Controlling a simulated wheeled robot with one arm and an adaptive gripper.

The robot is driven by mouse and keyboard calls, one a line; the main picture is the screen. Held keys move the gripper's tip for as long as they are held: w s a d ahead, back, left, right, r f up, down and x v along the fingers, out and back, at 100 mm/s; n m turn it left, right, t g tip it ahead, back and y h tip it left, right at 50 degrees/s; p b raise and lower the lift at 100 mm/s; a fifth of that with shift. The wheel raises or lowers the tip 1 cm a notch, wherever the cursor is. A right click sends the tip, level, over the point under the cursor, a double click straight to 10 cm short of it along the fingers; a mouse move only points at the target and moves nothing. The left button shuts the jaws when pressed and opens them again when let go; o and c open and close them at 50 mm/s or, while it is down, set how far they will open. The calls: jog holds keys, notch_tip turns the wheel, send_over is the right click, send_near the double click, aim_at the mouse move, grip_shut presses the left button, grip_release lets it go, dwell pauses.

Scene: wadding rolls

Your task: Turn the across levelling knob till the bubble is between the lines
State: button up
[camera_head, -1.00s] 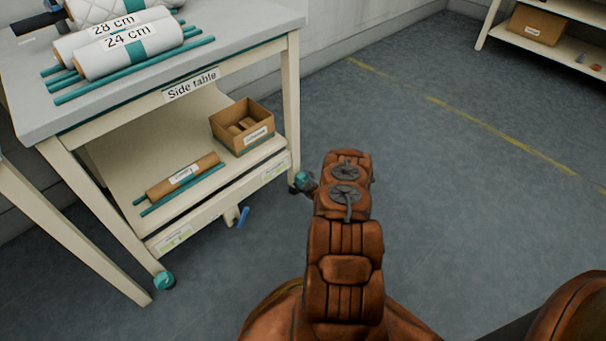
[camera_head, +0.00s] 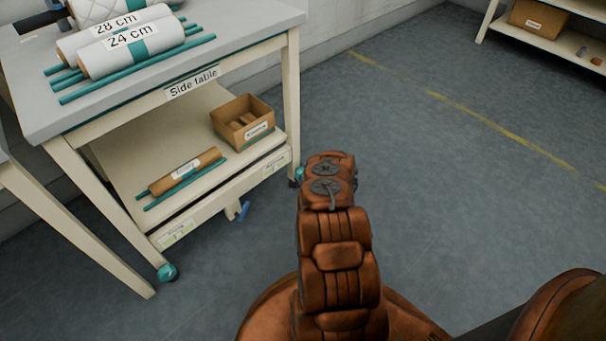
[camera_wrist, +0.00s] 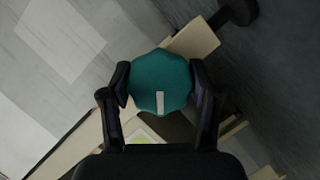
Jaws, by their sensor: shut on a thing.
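In the wrist view my gripper (camera_wrist: 160,82) is shut on a teal faceted knob (camera_wrist: 163,70), one finger on each side. A pale mark (camera_wrist: 160,103) shows on the knob's face. A yellow-green patch (camera_wrist: 143,134), perhaps a level vial, lies partly behind the finger; no bubble can be made out. In the head view a teal knob (camera_head: 299,174) shows at the foot of the side table's right leg, partly behind my arm, which hides my gripper. Small pale plates with green show at the lower shelf's edge, left (camera_head: 177,234) and right (camera_head: 273,164); their bubbles are too small to read.
The side table (camera_head: 240,53) bears white rolls (camera_head: 108,60) and teal rods. Its lower shelf holds a brown roll (camera_head: 185,172) and an open box (camera_head: 243,133). Another teal knob (camera_head: 167,273) is at the left leg. The floor to the right is clear.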

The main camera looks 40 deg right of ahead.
jog(key=o, duration=1.1)
jog(key=shift+s, duration=0.1)
jog(key=v, duration=1.1)
jog(key=shift+s+a+r, duration=0.15)
jog(key=shift+s+r, duration=0.05)
jog(key=shift+s, duration=0.15)
